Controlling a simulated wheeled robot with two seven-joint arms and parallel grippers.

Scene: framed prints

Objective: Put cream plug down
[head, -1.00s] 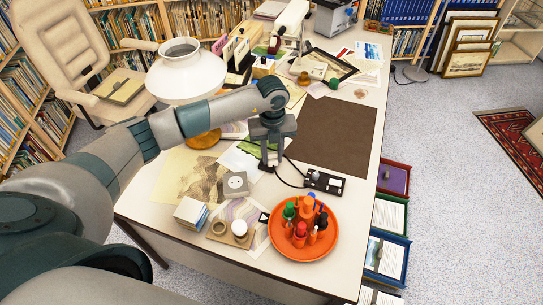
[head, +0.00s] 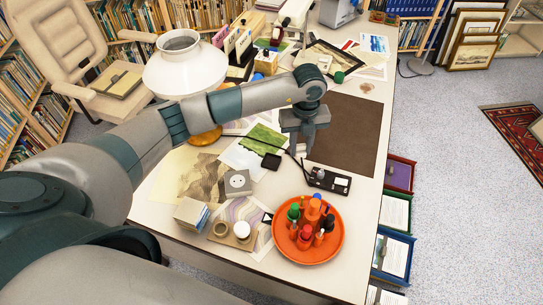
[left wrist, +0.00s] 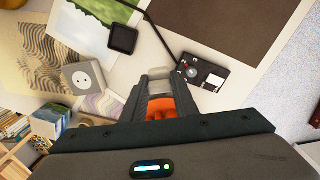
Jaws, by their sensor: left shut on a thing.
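A grey box with a white socket face (head: 237,183) stands on the prints to the left. My right gripper is not in view.
The tray holds several coloured bottles. A white lamp (head: 184,72) stands at the left. The dark brown mat (head: 345,137) is clear.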

